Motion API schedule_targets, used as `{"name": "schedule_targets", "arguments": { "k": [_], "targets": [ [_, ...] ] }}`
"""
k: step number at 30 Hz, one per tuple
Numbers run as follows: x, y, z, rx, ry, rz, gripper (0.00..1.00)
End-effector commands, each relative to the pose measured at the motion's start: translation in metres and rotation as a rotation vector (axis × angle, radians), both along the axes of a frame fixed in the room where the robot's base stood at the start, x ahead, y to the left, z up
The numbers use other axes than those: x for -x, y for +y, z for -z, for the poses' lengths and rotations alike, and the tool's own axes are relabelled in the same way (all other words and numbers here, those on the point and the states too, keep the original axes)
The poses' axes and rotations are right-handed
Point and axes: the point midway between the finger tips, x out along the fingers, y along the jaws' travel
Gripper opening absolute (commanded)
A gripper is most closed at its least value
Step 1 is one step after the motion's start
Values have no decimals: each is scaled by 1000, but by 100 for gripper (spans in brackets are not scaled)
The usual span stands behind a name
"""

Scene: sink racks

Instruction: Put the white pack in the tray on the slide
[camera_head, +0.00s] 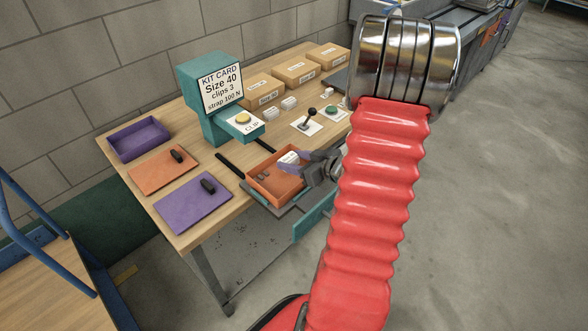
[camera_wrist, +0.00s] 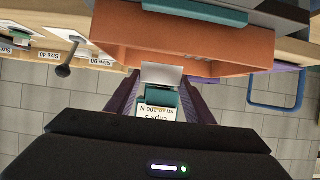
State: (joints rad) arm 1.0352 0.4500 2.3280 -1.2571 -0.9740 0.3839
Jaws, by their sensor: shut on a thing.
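My gripper (camera_head: 290,158) is shut on a white pack (camera_head: 287,157), with its purple fingers at the pack's sides. In the wrist view the white pack (camera_wrist: 162,74) sits between the fingertips and overlaps the near wall of the orange tray (camera_wrist: 190,52). In the head view the orange tray (camera_head: 262,190) rests on the grey slide (camera_head: 280,208) at the table's front edge. The pack is at the tray's back right side, seemingly above it; I cannot tell its exact height. Small grey pieces (camera_head: 263,175) lie in the tray. My red arm hides the table's right part.
A teal clip machine (camera_head: 205,125) with a kit card stands behind the tray. Cardboard boxes (camera_head: 263,90) and small white packs (camera_head: 288,103) are at the back. A black-knobbed lever (camera_head: 310,113) and a green button (camera_head: 331,110) stand right. Orange and purple lids (camera_head: 192,208) lie left.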

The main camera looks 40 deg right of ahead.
Motion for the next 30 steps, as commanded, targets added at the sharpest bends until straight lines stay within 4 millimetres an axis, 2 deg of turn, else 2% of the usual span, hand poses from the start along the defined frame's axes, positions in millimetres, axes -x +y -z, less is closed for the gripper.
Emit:
{"name": "schedule_targets", "arguments": {
  "k": [10,24,25,30],
  "targets": [
    [0,1,35,-3,2,0,26],
    [0,1,41,-1,1,-2,26],
    [0,1,41,0,1,-2,49],
    [0,1,41,0,1,-2,61]
  ]
}}
